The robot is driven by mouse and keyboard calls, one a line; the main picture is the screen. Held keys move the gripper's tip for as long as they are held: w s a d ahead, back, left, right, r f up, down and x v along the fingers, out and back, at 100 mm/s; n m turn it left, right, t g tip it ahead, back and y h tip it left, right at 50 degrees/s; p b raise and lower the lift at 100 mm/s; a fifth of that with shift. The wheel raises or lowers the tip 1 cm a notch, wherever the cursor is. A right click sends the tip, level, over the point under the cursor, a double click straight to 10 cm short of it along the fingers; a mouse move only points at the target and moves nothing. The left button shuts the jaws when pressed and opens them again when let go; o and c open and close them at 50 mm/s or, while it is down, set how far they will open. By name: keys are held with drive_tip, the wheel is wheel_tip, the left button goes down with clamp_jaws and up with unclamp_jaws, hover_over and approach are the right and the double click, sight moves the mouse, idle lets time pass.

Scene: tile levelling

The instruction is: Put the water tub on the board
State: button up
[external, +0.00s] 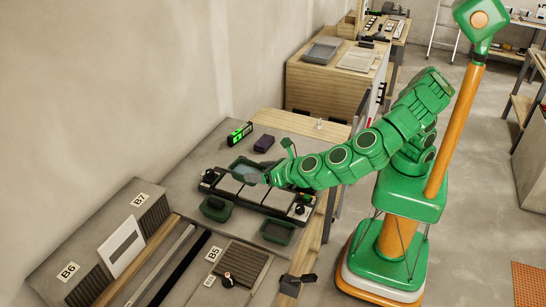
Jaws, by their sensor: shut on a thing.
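The water tub (245,167) looks like a dark green open container with a blue-grey inside. It is over the far left part of the long dark board (263,207), which carries pale tiles. My gripper (267,178) is at the tub's right edge and is shut on it. The fingers are small and partly hidden by my arm. I cannot tell whether the tub touches the board or hangs just above it.
The bench's back left is bare.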

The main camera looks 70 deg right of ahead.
drive_tip(key=s+d+f+m+g+h, duration=0.1)
drive_tip(key=d+f+m+g+h, duration=0.25)
drive_tip(key=d, duration=0.95)
drive_tip(key=s+d+f+m+g+h, duration=0.15)
drive_tip(key=d+m+h, duration=0.3)
drive_tip(key=d, duration=0.75)
drive_tip(key=s+d+f+m+g+h, duration=0.1)
drive_tip(key=d+f+m+g+h, duration=0.25)
drive_tip(key=d, duration=0.95)
drive_tip(key=shift+m+t+y, duration=0.25)
drive_tip(key=shift+t, duration=0.2)
drive_tip(key=shift+w+a+f, duration=0.1)
drive_tip(key=shift+w+f, duration=0.05)
drive_tip(key=shift+f, duration=1.7)
drive_tip(key=shift+w+a+f, duration=0.1)
drive_tip(key=shift+f, duration=1.7)
drive_tip(key=o, duration=1.2)
drive_tip(key=shift+f, duration=0.15)
drive_tip(key=shift+c, duration=0.2)
